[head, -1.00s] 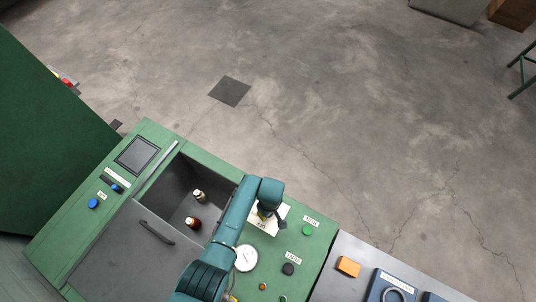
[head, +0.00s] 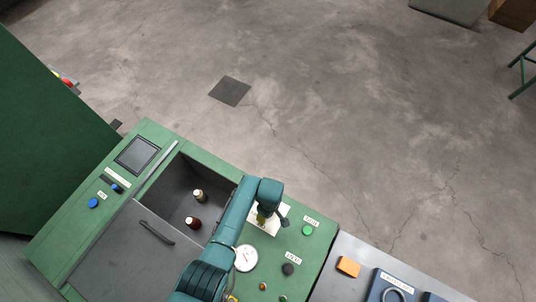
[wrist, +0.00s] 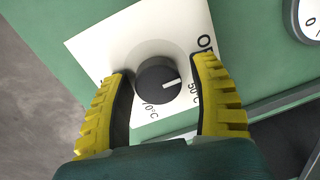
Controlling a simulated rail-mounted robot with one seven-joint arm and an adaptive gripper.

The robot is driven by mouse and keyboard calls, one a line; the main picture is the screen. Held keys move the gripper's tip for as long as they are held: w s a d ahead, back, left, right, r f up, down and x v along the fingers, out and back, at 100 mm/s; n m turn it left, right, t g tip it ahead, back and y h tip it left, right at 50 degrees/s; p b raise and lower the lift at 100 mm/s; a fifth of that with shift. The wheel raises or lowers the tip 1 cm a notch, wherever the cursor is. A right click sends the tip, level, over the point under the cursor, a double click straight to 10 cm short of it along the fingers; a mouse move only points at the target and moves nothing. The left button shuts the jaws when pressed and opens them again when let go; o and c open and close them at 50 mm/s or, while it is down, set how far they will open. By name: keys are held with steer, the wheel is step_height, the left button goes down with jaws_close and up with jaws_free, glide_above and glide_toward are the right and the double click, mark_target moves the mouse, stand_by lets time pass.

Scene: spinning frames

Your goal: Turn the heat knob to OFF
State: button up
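The heat knob (wrist: 158,80) is a round black knob with a white pointer line, on a white label plate (wrist: 98,45) set in the green panel. In the wrist view the pointer points right and slightly up, toward the "50°C" marking. Part of an "OF" marking shows at the upper right, partly hidden by a finger. My gripper (wrist: 163,85) has yellow ribbed fingers spread on either side of the knob, with a visible gap at least on the right. In the head view my gripper (head: 264,216) is over the plate (head: 270,228) and hides the knob.
A round dial gauge (head: 246,258), a green button (head: 307,230) and a black button (head: 288,269) sit on the panel nearby. Left of my arm is an open bin (head: 180,180) holding two bobbins. An orange block (head: 348,266) lies on the grey bench.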

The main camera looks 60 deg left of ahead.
steer(key=shift+o, duration=0.4)
steer(key=shift+w+a+r, duration=0.1)
steer(key=shift+r, duration=0.1)
steer(key=shift+r, duration=0.3)
step_height(320, 180, up, 11)
steer(key=shift+w, duration=0.4)
steer(key=shift+a, duration=0.15)
